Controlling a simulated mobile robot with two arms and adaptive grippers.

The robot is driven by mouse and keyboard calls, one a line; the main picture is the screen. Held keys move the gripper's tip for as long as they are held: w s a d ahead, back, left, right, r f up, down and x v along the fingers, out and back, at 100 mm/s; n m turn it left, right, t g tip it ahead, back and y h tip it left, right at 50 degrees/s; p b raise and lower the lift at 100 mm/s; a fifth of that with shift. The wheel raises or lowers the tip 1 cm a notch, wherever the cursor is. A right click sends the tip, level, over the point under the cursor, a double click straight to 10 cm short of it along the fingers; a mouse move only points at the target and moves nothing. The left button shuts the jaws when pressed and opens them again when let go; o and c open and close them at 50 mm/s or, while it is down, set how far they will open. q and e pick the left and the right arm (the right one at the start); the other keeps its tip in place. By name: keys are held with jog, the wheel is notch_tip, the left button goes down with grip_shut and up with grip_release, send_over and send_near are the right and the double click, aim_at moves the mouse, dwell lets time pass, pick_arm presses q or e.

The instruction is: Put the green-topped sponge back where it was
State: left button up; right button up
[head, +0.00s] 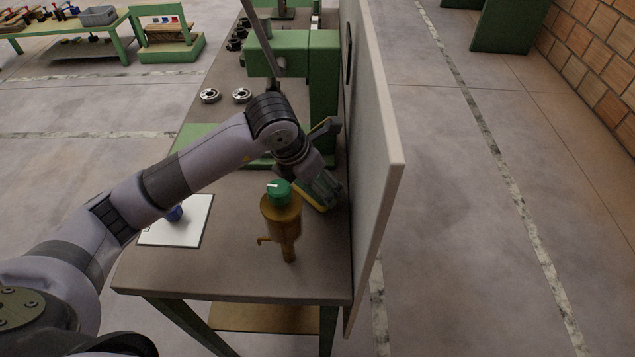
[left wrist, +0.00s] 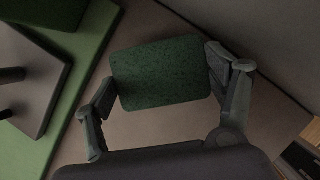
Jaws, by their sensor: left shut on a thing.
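The green-topped sponge (left wrist: 160,73) fills the middle of the left wrist view, its dark green face toward the camera. My left gripper (left wrist: 158,76) has a finger on each side of it and is shut on it. In the head view the sponge (head: 326,194) shows as a dark green and yellow piece, partly hidden by my left gripper (head: 316,178). It is low over the bench beside the upright panel. I cannot tell whether it touches the bench top. My right gripper is not in view.
A brass vessel with a green cap (head: 281,213) stands just in front of the gripper. The pale panel (head: 378,150) closes off the bench's right side. A green press (head: 322,85) is behind. A white sheet (head: 178,229) lies left; the front bench top (head: 225,270) is clear.

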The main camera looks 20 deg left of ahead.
pick_arm(q)
jog(key=shift+d+f+p, duration=0.25)
jog(key=shift+f+p, duration=0.2)
jog(key=shift+f, duration=0.3)
jog(key=shift+f+b, duration=0.3)
jog(key=o, duration=1)
jog(key=shift+r, duration=0.1)
